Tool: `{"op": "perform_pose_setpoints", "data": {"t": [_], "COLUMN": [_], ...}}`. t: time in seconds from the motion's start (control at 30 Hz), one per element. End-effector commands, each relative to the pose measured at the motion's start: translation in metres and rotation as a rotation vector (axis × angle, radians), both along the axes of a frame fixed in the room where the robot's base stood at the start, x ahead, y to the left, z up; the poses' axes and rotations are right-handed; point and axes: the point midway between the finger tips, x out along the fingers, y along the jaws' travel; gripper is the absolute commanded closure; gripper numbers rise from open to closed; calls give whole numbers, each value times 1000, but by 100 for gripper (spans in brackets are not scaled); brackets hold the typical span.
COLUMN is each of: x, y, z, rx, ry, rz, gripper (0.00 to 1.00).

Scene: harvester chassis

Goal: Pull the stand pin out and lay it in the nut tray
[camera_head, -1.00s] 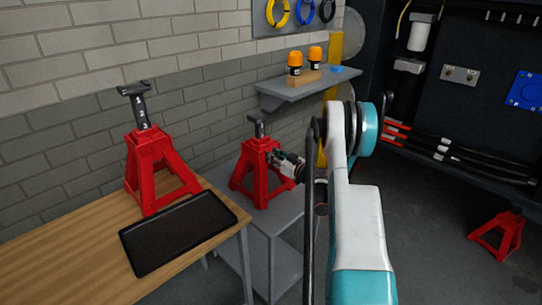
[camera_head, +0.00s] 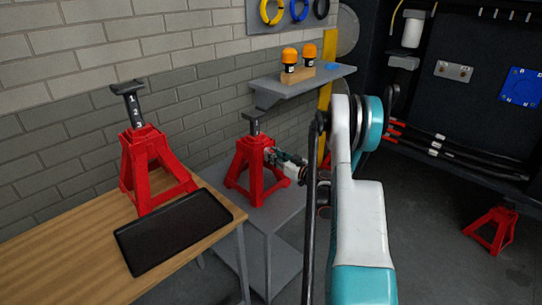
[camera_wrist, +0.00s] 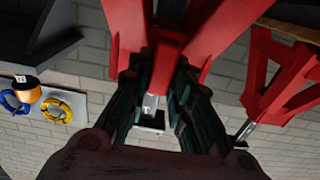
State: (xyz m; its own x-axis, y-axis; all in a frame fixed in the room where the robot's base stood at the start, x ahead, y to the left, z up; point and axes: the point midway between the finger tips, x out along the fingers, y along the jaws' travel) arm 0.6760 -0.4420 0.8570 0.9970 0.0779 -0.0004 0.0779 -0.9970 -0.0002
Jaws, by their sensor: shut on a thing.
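The middle red jack stand (camera_head: 254,170) stands upright on a grey cart, its dark post (camera_head: 254,127) raised. My gripper (camera_head: 269,155) is at the right side of this stand's neck. In the wrist view my gripper (camera_wrist: 161,78) has its two dark green fingers close together in front of the red collar (camera_wrist: 166,50). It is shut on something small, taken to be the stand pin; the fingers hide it. How far the pin sits in the stand cannot be seen. The nut tray, taken to be the black tray (camera_head: 172,232), lies empty on the wooden table.
A second red stand (camera_head: 150,170) stands on the wooden table (camera_head: 60,255) behind the tray. A grey wall shelf (camera_head: 300,83) with two orange-capped items overhangs behind the middle stand. Another red stand (camera_head: 491,232) is on the floor at right.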

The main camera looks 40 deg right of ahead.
Motion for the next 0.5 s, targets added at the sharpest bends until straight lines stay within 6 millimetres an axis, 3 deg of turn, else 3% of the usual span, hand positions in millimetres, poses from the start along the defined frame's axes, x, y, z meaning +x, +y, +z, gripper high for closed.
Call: {"op": "perform_pose_setpoints", "data": {"t": [0.5], "x": [-24], "y": [-2], "z": [1], "rx": [0], "ry": [-1], "rz": [-1], "gripper": [100]}}
